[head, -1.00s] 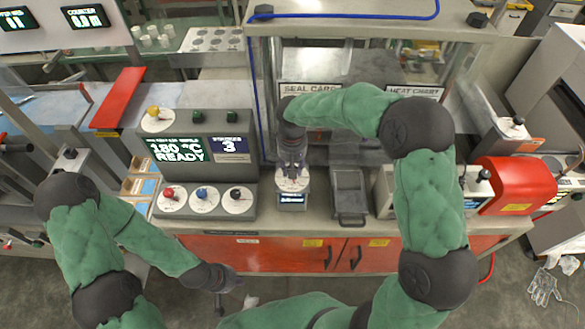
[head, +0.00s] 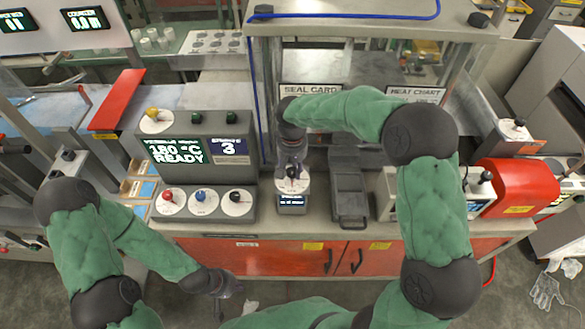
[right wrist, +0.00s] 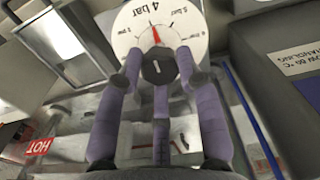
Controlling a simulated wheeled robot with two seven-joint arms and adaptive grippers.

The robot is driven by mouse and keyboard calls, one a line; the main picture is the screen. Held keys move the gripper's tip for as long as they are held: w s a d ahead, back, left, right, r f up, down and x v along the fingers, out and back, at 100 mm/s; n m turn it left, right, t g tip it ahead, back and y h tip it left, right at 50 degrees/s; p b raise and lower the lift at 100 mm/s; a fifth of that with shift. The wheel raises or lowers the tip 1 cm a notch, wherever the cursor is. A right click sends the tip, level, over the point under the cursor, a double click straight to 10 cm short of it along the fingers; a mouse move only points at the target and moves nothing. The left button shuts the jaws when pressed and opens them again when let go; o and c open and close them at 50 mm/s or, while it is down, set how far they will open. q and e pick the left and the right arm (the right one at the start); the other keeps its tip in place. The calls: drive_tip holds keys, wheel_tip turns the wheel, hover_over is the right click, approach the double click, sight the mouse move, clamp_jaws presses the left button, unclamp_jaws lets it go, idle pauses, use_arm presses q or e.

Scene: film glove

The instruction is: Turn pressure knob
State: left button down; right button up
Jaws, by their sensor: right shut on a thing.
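The pressure knob (right wrist: 158,68) is a dark knob with a white line, below a white dial (right wrist: 160,25) marked in bar. In the right wrist view the dial's red pointer is near "4 bar". My right gripper (right wrist: 158,78) is shut on the knob, with its fingers around it. In the head view my right gripper (head: 292,160) reaches down onto the small dial unit (head: 292,200) with a lit display, partly hiding the knob. My left gripper (head: 225,287) hangs in front of the bench at lower left, away from the knob; its fingers are too small to judge.
A grey control box (head: 205,160) left of the dial reads "180 °C READY" and "3", with several knobs below. A dark tray (head: 349,190) sits just right of the dial. A red machine (head: 518,187) stands farther right. Clear posts and a frame rise behind.

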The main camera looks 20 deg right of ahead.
sight(292, 169)
drive_tip(key=shift+w, duration=0.2)
drive_tip(key=o, duration=1.1)
drive_tip(key=shift+o, duration=0.2)
drive_tip(key=shift+w, duration=0.1)
wheel_tip(292, 169, up, 12)
